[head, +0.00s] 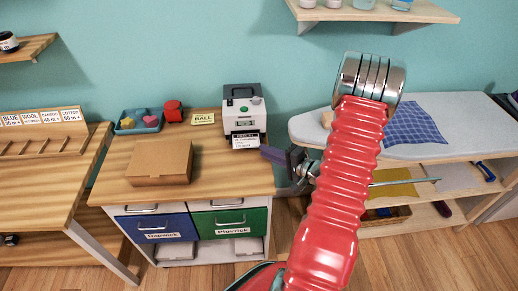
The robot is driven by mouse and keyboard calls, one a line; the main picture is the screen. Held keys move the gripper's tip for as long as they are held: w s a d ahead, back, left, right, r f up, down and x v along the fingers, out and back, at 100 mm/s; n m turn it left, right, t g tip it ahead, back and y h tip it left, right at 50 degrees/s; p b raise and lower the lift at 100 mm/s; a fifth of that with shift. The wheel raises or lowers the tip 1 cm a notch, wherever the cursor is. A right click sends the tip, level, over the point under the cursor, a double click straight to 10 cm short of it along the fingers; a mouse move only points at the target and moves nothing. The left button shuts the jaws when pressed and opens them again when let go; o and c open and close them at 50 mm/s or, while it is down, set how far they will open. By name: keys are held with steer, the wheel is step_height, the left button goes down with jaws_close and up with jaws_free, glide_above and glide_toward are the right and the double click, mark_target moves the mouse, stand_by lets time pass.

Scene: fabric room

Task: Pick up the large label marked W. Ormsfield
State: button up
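A small white and grey label printer (243,107) with green buttons stands at the back right of the wooden cabinet top. A white label (245,140) with dark print hangs at its front, above the cabinet top; its wording is too small to read. My gripper (268,154) is just right of and slightly below this label, its dark purple finger pointing left towards it. The finger's tip looks close to the label's lower right edge; I cannot tell whether they touch. The other finger is not clearly visible, so the opening is unclear.
A closed cardboard box (160,163) lies on the cabinet top, left of the printer. Behind it are a blue tray (138,122), a red object (173,110) and a yellow card (203,118). An ironing board (440,140) with blue checked cloth is right.

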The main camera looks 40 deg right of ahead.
steer(key=shift+x, duration=1.55)
jaws_close()
steer(key=shift+r, duration=1.25)
steer(key=shift+s, duration=0.1)
steer(key=r+v, duration=0.2)
steer(key=v, duration=1.2)
steer(key=shift+r, duration=0.2)
